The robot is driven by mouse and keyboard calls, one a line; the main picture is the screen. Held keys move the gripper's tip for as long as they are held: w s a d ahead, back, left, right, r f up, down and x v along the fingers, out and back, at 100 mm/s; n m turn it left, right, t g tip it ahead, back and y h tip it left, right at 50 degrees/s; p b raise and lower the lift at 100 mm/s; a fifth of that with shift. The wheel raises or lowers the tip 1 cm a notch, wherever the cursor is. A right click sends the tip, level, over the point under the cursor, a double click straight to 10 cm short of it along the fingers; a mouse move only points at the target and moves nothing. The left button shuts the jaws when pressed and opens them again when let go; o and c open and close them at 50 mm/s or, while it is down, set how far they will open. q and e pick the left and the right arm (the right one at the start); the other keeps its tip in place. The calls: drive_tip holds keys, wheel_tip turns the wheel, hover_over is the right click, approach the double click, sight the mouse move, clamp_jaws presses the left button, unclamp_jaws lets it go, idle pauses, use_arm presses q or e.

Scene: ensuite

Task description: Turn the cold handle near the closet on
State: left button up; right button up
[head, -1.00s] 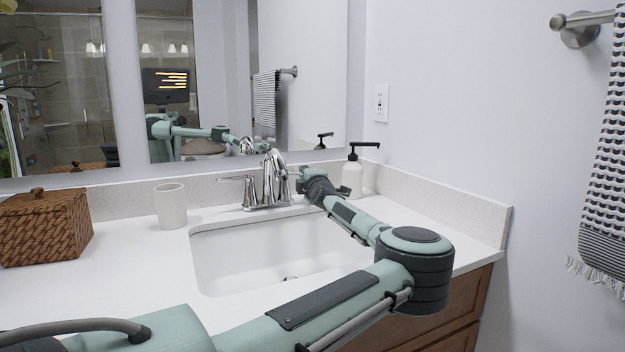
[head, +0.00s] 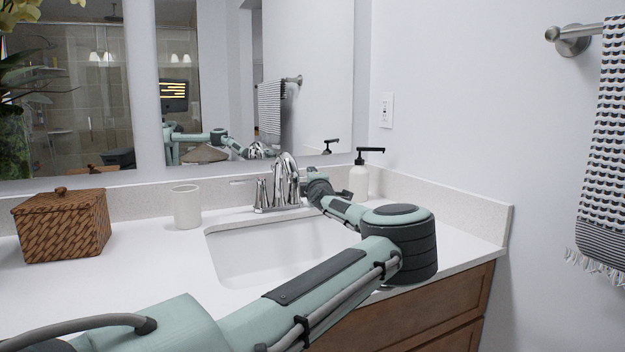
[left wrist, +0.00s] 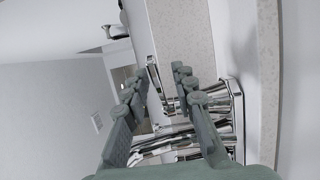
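The chrome faucet (head: 287,182) stands behind the sink basin. Its left handle (head: 262,194) is visible, with a lever to the left; the right handle is hidden by my gripper in the head view. My left gripper (head: 316,184) is at the right side of the faucet, beside the soap dispenser. In the left wrist view its fingers are apart (left wrist: 157,80), with a chrome lever (left wrist: 154,76) showing between the tips and the chrome faucet body (left wrist: 185,140) close by. I cannot tell if either finger touches the lever. My right gripper is not in view.
A white soap dispenser (head: 359,179) with a black pump stands close to the right of my gripper. A white cup (head: 186,207) and a woven box (head: 62,225) stand left of the sink (head: 235,262). A mirror (head: 300,80) is behind; a towel (head: 603,150) hangs at right.

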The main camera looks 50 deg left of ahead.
use_arm(q)
drive_tip(key=shift+w+d, duration=0.15)
drive_tip(key=shift+d, duration=0.05)
drive_tip(key=shift+s+d+r, duration=0.1)
drive_tip(key=shift+s+d, duration=0.1)
drive_tip(key=shift+d, duration=0.2)
drive_tip(key=v, duration=1.1)
drive_tip(key=shift+s+a, duration=0.1)
drive_tip(key=shift+s, duration=0.05)
